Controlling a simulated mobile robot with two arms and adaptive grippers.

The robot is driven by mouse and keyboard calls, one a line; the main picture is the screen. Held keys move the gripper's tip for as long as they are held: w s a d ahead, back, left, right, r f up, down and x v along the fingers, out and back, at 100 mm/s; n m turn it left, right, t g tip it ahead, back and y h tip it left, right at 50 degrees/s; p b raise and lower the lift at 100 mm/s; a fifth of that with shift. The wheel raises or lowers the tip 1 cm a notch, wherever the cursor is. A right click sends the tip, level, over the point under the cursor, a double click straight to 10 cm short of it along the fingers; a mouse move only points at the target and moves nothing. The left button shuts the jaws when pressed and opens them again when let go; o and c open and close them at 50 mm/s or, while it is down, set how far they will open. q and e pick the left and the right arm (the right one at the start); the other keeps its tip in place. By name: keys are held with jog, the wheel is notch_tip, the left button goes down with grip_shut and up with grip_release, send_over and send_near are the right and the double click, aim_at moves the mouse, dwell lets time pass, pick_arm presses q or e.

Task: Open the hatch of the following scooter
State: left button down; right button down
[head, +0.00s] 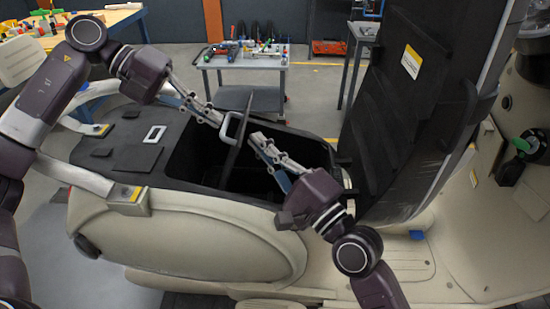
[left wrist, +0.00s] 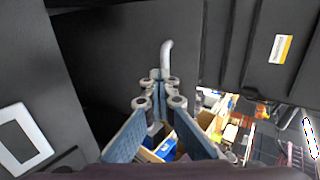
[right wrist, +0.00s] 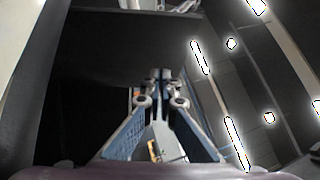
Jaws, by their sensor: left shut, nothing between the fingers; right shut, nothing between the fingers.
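The cream scooter (head: 190,232) stands across the head view with its dark seat (head: 405,105) raised at the right. Below is an open black compartment (head: 205,165). A thin dark hatch panel (head: 237,150) stands tilted up over the compartment, seen nearly edge-on, with a pale handle (head: 231,127). The handle also shows beyond the fingertips in the left wrist view (left wrist: 167,55). My left gripper (head: 218,120) is shut and empty, close by the handle; contact is unclear. My right gripper (head: 259,141) is shut and empty, just right of the panel, which shows dark ahead in the right wrist view (right wrist: 120,45).
A black rear deck (head: 120,150) with a pale rectangular frame (head: 154,134) lies left of the compartment. A tool cart (head: 250,62) stands behind the scooter, and a grey side table (head: 360,40) behind the seat. Open floor (head: 318,90) lies between them.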

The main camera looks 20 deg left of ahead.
jog(key=shift+x, duration=1.15)
